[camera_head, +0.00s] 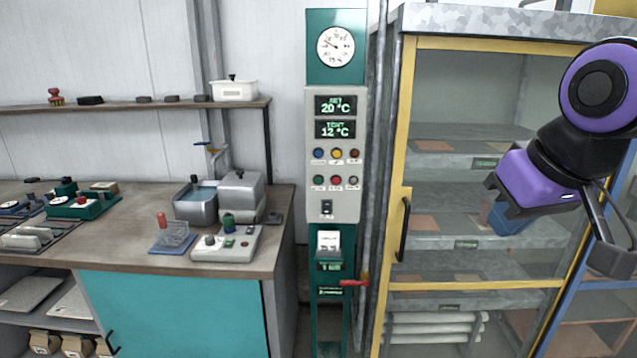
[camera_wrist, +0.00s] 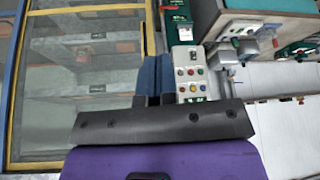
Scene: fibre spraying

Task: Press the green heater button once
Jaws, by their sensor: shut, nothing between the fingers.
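The green heater button (camera_head: 318,181) is the left one in the lower row of buttons on the grey control panel (camera_head: 312,208). A red button (camera_head: 336,181) sits right of it and a blue one (camera_head: 318,154) above it. The displays read set 20 °C and temp 12 °C. My gripper (camera_head: 506,218) is at the right, in front of the glass cabinet, well away from the panel. Its blue fingers (camera_wrist: 154,72) are shut and empty. In the wrist view, which is upside down, the panel (camera_wrist: 186,55) appears just right of the fingers; its buttons are small there.
The yellow-framed cabinet (camera_head: 409,120) with a dark handle (camera_head: 404,228) stands right of the panel. A red valve lever (camera_head: 354,283) juts out below the panel. The workbench (camera_head: 120,237) at the left holds a grey button box (camera_head: 226,250) and metal baths.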

